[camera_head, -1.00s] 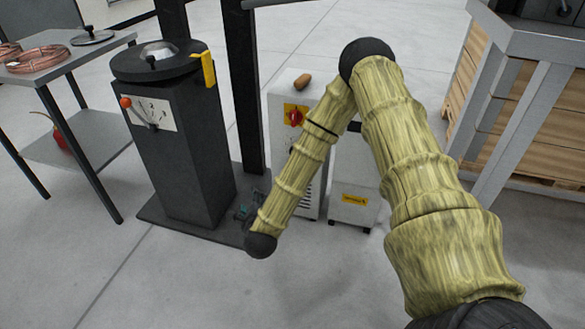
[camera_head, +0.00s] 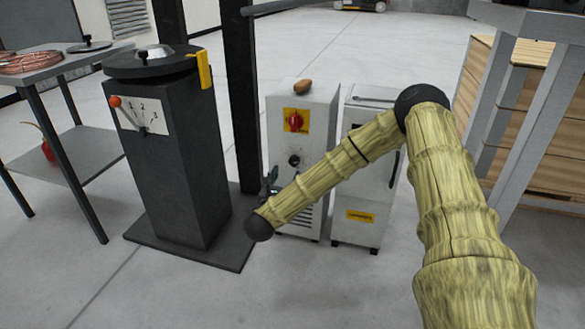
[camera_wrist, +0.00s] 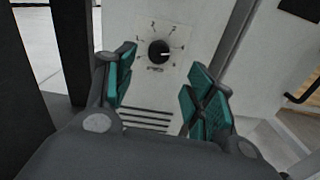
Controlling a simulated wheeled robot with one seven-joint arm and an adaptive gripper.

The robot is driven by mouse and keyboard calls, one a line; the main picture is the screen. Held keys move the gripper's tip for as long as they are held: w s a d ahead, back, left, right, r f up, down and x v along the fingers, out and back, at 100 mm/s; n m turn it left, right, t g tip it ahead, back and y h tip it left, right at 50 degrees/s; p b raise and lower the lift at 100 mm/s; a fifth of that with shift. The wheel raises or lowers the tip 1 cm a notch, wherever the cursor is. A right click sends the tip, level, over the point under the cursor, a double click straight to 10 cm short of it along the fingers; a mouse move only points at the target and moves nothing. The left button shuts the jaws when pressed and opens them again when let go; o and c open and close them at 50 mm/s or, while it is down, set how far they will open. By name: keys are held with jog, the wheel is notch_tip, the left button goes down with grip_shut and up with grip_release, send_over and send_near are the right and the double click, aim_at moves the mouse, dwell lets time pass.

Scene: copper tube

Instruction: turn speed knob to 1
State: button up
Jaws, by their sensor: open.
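The speed knob (camera_wrist: 158,51) is a round black knob on a white dial plate with numbers around it, in the upper middle of the wrist view. A small light mark shows on it; I cannot read its exact setting. In the head view the knob (camera_head: 294,160) sits on the front of a white cabinet (camera_head: 325,112), below a red switch. My gripper (camera_wrist: 163,68) is open, with teal finger pads on either side below the knob, apart from it and empty. In the head view my gripper (camera_head: 269,183) is partly hidden behind my arm, low before the cabinet.
A red rotary switch (camera_head: 295,121) on a yellow plate is above the knob. A brown object (camera_head: 303,87) lies on the cabinet top. A second white cabinet (camera_head: 355,222) stands right, a black pedestal with a lever (camera_head: 179,165) left. A dark post (camera_head: 242,100) rises between.

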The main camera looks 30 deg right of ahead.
aim_at(294, 162)
jog(key=b+x, duration=0.3)
jog(key=x, duration=0.6)
jog(key=shift+w+d, duration=0.1)
jog(key=c, duration=1)
